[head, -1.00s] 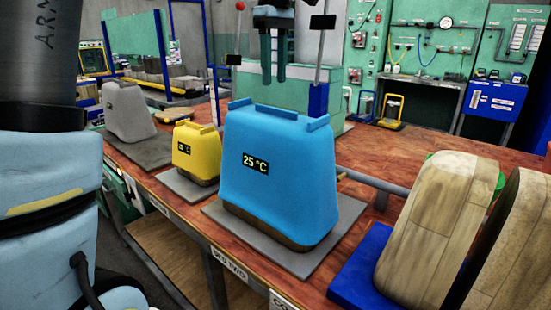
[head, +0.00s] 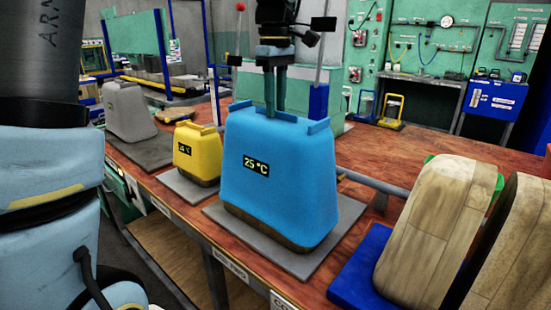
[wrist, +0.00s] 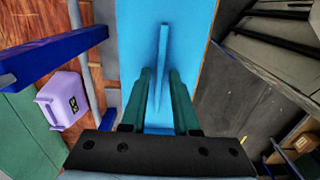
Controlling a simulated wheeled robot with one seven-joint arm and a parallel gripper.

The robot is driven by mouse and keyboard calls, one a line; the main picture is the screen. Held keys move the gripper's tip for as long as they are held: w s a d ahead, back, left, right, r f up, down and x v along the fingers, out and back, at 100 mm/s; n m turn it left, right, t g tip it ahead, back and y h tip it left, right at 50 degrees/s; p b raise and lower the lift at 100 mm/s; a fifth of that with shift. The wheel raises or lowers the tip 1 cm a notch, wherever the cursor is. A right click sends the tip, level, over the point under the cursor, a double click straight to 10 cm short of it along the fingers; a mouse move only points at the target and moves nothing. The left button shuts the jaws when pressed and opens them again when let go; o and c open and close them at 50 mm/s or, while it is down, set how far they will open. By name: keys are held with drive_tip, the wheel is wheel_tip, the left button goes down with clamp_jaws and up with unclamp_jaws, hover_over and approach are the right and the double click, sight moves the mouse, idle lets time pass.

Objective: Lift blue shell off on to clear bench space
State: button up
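The blue shell (head: 285,170) stands upright over a wooden block on a grey plate (head: 310,262) on the bench. Its front reads 25 °C and raised ribs run along its top. My gripper (head: 275,108) points straight down at the middle of the shell's top. In the wrist view, its two green fingers (wrist: 160,75) are apart, one on each side of a thin upright blue rib (wrist: 163,50), with small gaps showing. The fingertips' depth against the shell top is partly hidden in the head view.
A yellow shell (head: 196,150) and a grey shell (head: 128,112) stand to the left. Wooden blocks (head: 435,235) and a blue tray (head: 365,270) are on the right. A grey bar (head: 375,183) lies behind. Bare wood bench (head: 385,150) shows behind the blue shell. A lilac container (wrist: 62,100) shows in the wrist view.

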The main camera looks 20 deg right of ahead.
clamp_jaws()
idle(1.1)
